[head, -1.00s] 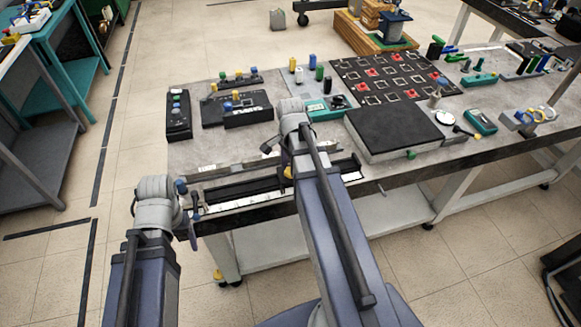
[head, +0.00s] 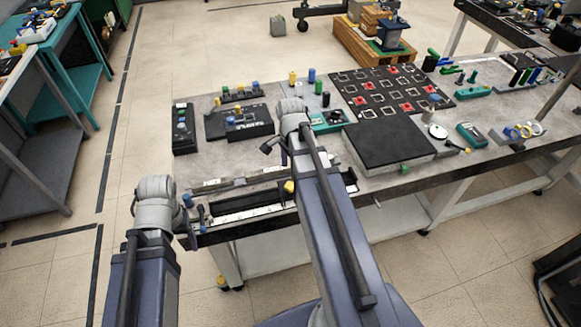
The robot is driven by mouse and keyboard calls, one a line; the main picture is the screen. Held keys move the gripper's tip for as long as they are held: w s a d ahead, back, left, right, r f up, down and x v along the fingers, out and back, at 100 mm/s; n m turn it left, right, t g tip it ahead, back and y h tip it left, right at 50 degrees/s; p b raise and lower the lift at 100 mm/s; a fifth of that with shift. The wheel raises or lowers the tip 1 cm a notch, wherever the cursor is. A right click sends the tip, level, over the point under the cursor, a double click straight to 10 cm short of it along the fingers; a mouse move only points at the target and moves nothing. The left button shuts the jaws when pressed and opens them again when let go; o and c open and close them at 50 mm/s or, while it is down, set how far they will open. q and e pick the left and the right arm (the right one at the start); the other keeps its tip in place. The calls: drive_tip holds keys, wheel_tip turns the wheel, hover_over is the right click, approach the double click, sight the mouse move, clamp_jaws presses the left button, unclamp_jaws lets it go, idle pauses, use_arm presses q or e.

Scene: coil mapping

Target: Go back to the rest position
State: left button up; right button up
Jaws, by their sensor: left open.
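My left gripper (head: 193,220) is at the front left corner of the workbench, below the wrist of my left arm. It is open, and nothing shows between its fingers. My right arm reaches up over the bench's front edge. Its wrist is above the bench, in front of the black boards, and mostly hides my right gripper; only small dark parts show beside the wrist. I cannot tell its jaw state. The workbench (head: 318,172) has a grey top with a dark front edge.
A chequered board with red pieces (head: 390,91), a black-topped box (head: 389,142), a teal meter (head: 472,134) and coil rings (head: 524,130) are on the bench. A teal-framed side table (head: 66,92) stands left. Floor between is clear.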

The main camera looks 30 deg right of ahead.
drive_tip(key=shift+r, duration=0.1)
idle(0.4)
drive_tip(key=s+a+n, duration=0.4)
drive_tip(key=a+n, duration=0.6)
drive_tip(key=a, duration=0.2)
drive_tip(key=s+a+n+h, duration=0.1)
drive_tip(key=s+a+n, duration=0.3)
drive_tip(key=a+n, duration=0.7)
drive_tip(key=shift+s+a, duration=0.3)
drive_tip(key=shift+a, duration=0.9)
